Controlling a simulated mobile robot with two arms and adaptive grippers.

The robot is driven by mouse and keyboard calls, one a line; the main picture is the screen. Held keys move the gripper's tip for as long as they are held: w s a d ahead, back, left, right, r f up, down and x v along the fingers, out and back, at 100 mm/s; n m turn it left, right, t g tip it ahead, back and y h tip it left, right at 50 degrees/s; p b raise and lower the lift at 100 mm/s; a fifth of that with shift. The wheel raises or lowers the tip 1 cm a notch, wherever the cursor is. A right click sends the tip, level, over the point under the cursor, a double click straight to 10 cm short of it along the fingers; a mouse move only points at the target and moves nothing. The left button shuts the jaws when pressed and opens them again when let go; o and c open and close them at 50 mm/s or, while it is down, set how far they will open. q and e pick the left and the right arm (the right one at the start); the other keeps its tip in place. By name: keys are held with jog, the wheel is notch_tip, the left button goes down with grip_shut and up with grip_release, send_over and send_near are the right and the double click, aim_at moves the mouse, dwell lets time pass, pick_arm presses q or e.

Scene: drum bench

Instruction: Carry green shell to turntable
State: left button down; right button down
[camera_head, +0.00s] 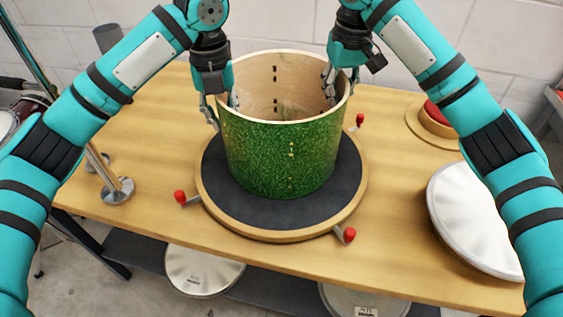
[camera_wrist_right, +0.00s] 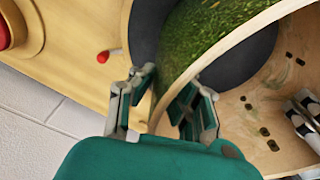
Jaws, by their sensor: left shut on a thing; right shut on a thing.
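The green shell (camera_head: 283,160) is an open wooden drum cylinder with a glittery green outside. It stands upright over the round turntable (camera_head: 225,205), which has a dark top, a wooden rim and red-knobbed arms. I cannot tell whether the shell touches the dark top. My left gripper (camera_head: 220,108) is shut on the shell's left wall, one finger inside and one outside. My right gripper (camera_head: 335,88) is shut on the right wall. In the right wrist view my right gripper (camera_wrist_right: 165,100) straddles the shell's wall (camera_wrist_right: 212,48).
A white drumhead (camera_head: 470,220) lies on the right of the wooden bench (camera_head: 395,215). A round wooden piece with a red top (camera_head: 437,115) is at the back right. A metal stand base (camera_head: 117,190) is at the left. More drumheads (camera_head: 203,270) sit below the bench's front edge.

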pick_arm(q)
jog(key=shift+s+f, duration=0.1)
jog(key=shift+f, duration=0.45)
pick_arm(e)
jog(key=shift+w+d+f, duration=0.1)
jog(key=shift+d+f, duration=0.1)
jog(key=shift+f, duration=0.2)
pick_arm(q)
jog(key=c, duration=1.7)
grip_release()
jog(key=shift+r, duration=0.15)
pick_arm(e)
jog(key=c, duration=1.7)
grip_release()
jog(key=shift+r, duration=0.15)
pick_arm(q)
jog(key=shift+o, duration=1.4)
pick_arm(e)
jog(key=o, duration=0.3)
jog(key=shift+a, duration=0.1)
pick_arm(q)
jog(key=shift+r, duration=0.15)
